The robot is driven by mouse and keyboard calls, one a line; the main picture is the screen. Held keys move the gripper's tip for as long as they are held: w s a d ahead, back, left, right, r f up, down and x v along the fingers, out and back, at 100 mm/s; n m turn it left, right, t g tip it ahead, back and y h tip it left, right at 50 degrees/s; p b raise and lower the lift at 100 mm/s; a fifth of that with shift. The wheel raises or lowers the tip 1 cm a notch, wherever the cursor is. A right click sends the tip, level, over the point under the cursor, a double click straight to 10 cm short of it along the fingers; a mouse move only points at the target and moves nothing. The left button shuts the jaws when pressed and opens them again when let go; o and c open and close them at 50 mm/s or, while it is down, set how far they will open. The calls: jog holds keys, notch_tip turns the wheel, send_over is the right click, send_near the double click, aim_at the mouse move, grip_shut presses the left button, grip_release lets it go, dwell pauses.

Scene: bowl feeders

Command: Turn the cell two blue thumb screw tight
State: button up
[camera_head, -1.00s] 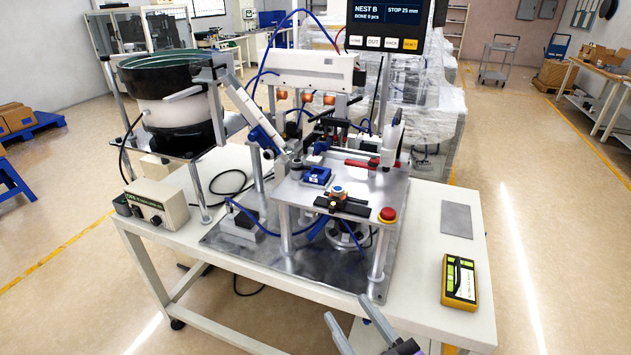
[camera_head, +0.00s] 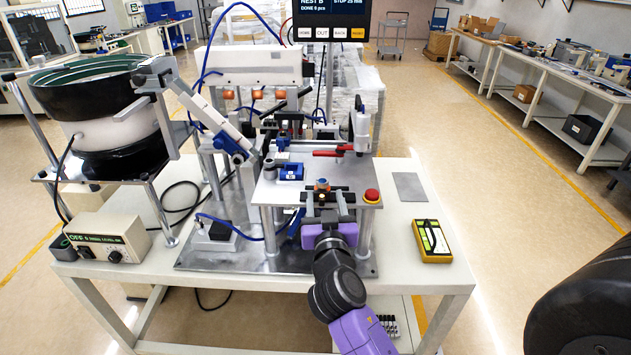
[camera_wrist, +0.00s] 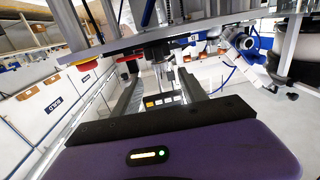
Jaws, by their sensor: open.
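A small round knob, orange with some blue (camera_head: 322,185), sits above a black bar (camera_head: 332,196) at the front of the raised metal plate. A blue block (camera_head: 291,171) stands on the plate to its left. A blue clamp part (camera_head: 232,144) is on the slanted white track. I cannot tell which blue part is the cell two thumb screw. My gripper (camera_head: 325,201) is open at the plate's front edge, its fingers apart in front of the knob. In the wrist view my two fingers (camera_wrist: 163,85) reach toward the plate edge with nothing clearly between them.
A red stop button (camera_head: 371,196) is just right of my gripper. A red-handled clamp (camera_head: 335,151) lies behind it. A bowl feeder (camera_head: 95,95) stands left, and a control screen (camera_head: 331,15) hangs above. A yellow meter (camera_head: 432,240) lies on the table's right, with bare tabletop around it.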

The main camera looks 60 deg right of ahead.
aim_at(323, 184)
jog(key=p+x, duration=0.2)
jog(key=x, duration=0.4)
jog(key=shift+r+p, duration=0.15)
jog(key=shift+p, duration=0.2)
jog(key=shift+x, duration=0.85)
jog(key=shift+c, duration=0.4)
grip_shut()
